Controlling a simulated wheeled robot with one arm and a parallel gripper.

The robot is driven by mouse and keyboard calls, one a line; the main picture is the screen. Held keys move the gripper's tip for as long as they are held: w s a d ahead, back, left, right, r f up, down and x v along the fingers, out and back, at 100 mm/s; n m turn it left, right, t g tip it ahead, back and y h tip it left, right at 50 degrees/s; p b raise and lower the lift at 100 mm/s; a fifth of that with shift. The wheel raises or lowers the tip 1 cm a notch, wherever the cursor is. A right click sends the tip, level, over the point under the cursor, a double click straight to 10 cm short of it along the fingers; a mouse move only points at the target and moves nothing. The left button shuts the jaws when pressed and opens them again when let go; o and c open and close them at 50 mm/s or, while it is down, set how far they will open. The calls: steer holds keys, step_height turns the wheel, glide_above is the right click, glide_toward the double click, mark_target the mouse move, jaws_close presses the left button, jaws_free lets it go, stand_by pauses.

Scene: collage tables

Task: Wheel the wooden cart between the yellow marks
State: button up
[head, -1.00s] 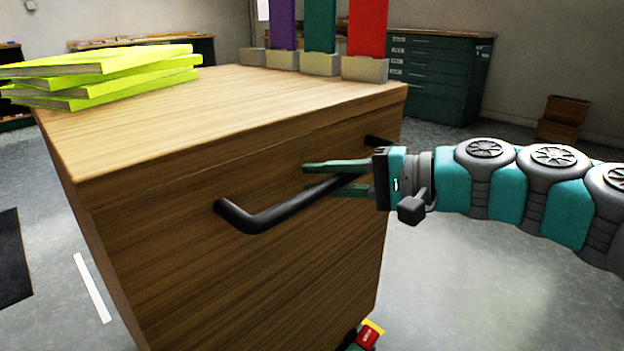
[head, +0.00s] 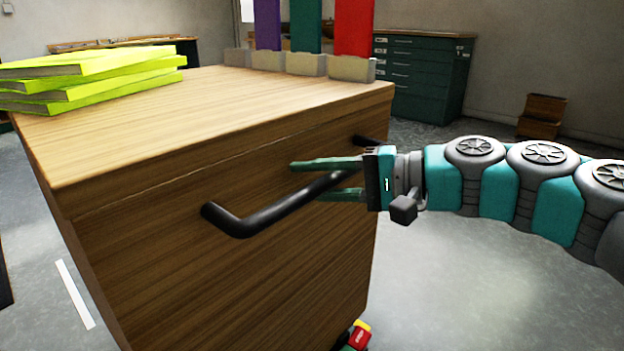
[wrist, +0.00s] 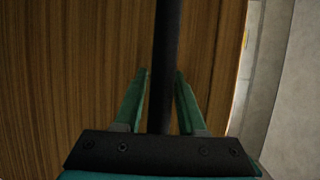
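The wooden cart (head: 230,240) fills the left and middle of the head view, its front facing me. A black bar handle (head: 265,217) is fixed across that front. My gripper (head: 310,179) reaches in from the right, one finger above the bar and one below. In the wrist view the bar (wrist: 167,50) runs between the two fingers (wrist: 160,85), with a narrow gap on the left; contact on the right cannot be told. The fingers stand apart. No yellow floor marks can be made out clearly.
Yellow-green books (head: 85,80) and purple, teal and red upright pieces (head: 353,30) in grey bases stand on the cart. A red, yellow and green item (head: 357,337) shows at its lower right. A white floor line (head: 75,293) lies left. A green drawer cabinet (head: 420,80) and brown box (head: 542,115) stand behind.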

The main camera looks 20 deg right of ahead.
mark_target(341, 179)
steer(key=v, duration=0.7)
steer(key=shift+w, duration=0.1)
steer(key=shift+s+d+r, duration=0.1)
steer(key=shift+s+d, duration=0.2)
